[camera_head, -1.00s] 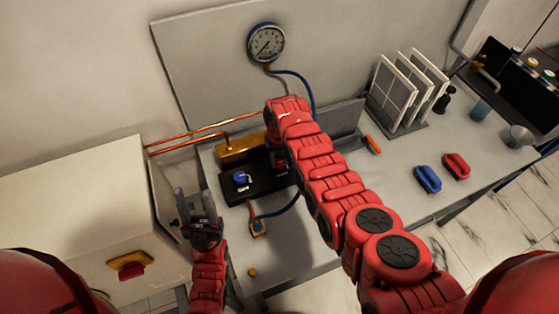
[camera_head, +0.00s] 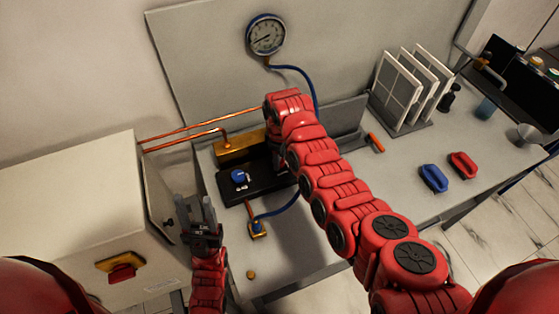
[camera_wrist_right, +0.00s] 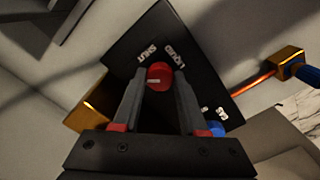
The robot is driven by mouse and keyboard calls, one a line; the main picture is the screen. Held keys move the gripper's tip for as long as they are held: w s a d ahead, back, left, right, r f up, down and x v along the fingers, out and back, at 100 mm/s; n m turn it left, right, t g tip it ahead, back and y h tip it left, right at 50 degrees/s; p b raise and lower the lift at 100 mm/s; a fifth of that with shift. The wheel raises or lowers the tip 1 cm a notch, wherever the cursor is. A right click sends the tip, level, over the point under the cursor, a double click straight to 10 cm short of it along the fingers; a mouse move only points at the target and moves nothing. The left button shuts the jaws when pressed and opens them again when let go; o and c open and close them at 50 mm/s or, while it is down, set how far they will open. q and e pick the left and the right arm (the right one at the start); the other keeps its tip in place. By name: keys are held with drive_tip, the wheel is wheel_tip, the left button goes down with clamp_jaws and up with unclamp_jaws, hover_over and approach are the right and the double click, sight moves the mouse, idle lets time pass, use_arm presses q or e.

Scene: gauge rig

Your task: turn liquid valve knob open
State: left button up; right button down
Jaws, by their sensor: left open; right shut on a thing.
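The red liquid valve knob (camera_wrist_right: 160,75) sits on a black panel (camera_wrist_right: 205,62) with white lettering that reads LIQUID and SHUT beside it. My right gripper (camera_wrist_right: 159,84) is shut on this knob, one finger on each side. In the head view my right arm hides the knob and the gripper. A blue knob (camera_head: 239,176) stands on the left part of the same black block; it also shows partly in the right wrist view (camera_wrist_right: 217,129). My left gripper (camera_head: 195,208) is open and empty, left of the block and apart from it.
A round gauge (camera_head: 266,35) hangs on the back board, with a blue hose (camera_head: 298,74) below it. A grey cabinet (camera_head: 70,205) stands at left. A blue handle (camera_head: 434,179) and a red handle (camera_head: 463,165) lie on the bench at right, near a rack of panels (camera_head: 402,85).

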drive_tip(key=n+b, duration=0.1)
drive_tip(key=n, duration=0.4)
drive_tip(key=shift+n, duration=1.1)
drive_tip(key=shift+c, duration=2.2)
unclamp_jaws()
wheel_tip(320, 180, up, 7)
drive_tip(key=b, duration=0.3)
drive_tip(key=shift+w+r, duration=0.1)
drive_tip(key=shift+w, duration=0.05)
wheel_tip(320, 180, up, 10)
drive_tip(key=b, duration=0.1)
drive_tip(key=shift+b, duration=0.35)
